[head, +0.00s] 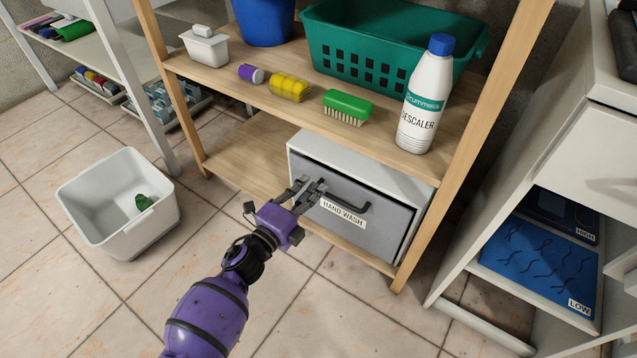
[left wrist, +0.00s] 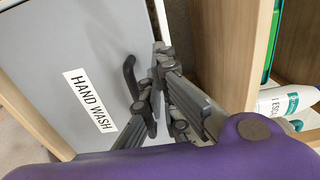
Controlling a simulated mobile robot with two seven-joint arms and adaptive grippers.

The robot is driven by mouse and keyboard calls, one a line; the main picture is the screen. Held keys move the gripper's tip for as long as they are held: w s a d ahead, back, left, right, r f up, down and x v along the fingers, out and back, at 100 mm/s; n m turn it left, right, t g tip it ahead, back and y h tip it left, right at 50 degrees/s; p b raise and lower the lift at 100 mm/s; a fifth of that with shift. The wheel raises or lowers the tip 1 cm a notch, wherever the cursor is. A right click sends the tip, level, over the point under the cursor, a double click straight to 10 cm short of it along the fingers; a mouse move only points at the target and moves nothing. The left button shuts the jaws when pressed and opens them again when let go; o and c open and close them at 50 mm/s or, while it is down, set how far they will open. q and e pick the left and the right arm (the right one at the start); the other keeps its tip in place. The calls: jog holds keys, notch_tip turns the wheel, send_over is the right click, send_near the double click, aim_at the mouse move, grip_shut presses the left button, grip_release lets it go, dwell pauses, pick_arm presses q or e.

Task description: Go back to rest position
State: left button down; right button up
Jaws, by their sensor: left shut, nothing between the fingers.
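My left gripper (head: 308,189) is in front of the grey drawer front labelled HAND WASH (head: 375,207). Its fingers are shut with nothing between them. In the head view the fingertips overlap the left end of the dark drawer handle (head: 349,195); I cannot tell whether they touch it. In the left wrist view the gripper (left wrist: 158,62) shows beside the handle (left wrist: 131,78). The drawer sits in a white box on the lower shelf and looks closed. My right gripper is out of view.
On the upper shelf (head: 230,78) stand a descaler bottle (head: 424,105), green brush (head: 347,104), yellow sponge roll (head: 289,87), green basket (head: 385,40) and blue bucket (head: 263,20). A white bin (head: 95,210) is on the floor at left. A white cabinet (head: 580,150) stands right.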

pick_arm(q)
jog(key=p+v, duration=0.2)
jog(key=v, duration=0.7)
jog(key=shift+s+a, duration=0.15)
